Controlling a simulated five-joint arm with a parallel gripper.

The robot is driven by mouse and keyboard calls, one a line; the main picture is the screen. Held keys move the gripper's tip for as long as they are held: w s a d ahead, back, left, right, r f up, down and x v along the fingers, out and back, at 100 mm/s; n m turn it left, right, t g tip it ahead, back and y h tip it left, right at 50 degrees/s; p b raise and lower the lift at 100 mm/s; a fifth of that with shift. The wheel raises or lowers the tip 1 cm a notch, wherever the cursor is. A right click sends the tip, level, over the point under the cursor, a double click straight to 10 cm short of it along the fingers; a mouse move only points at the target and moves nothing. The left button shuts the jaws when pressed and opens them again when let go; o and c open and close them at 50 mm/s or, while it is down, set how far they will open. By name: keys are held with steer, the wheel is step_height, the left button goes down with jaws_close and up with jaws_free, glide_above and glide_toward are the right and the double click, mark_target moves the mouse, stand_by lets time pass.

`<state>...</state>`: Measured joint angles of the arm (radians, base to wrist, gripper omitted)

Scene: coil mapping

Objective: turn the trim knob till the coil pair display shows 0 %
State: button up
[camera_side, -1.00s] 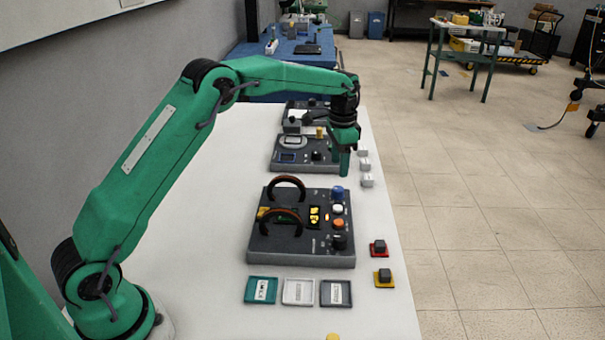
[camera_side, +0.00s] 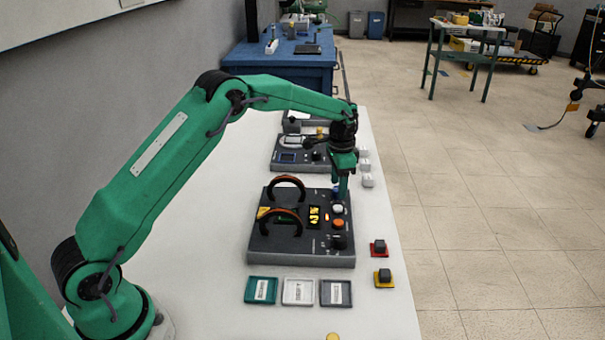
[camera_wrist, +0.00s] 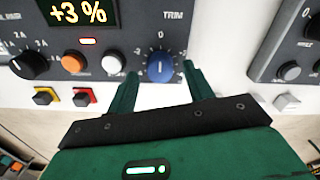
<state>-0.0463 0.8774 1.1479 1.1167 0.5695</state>
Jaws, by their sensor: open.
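The blue trim knob (camera_wrist: 161,68) sits on the dark coil panel (camera_wrist: 130,45), under the TRIM label in the wrist view. Its white pointer line points roughly straight up, near the 0 mark. The amber display (camera_wrist: 79,12) reads +3 %. My gripper (camera_wrist: 160,72) is open, with one green finger on each side of the knob; I cannot tell whether either finger touches it. In the side view my gripper (camera_side: 341,194) is down at the knob's place on the coil box (camera_side: 300,258) and largely hides the knob. Two dark-and-orange coil hoops (camera_side: 287,183) stand on the box.
An orange button (camera_wrist: 73,62) and a white button (camera_wrist: 112,64) sit left of the knob. Another instrument (camera_side: 300,152) stands behind the box. Three trays (camera_side: 298,291) lie in front. Red (camera_side: 378,247) and yellow (camera_side: 383,279) blocks and white cubes (camera_side: 368,180) line the right edge.

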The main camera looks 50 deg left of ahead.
steer(key=shift+f, duration=0.7)
steer(key=shift+c, duration=0.2)
steer(key=c, duration=0.9)
steer(key=shift+c, duration=0.2)
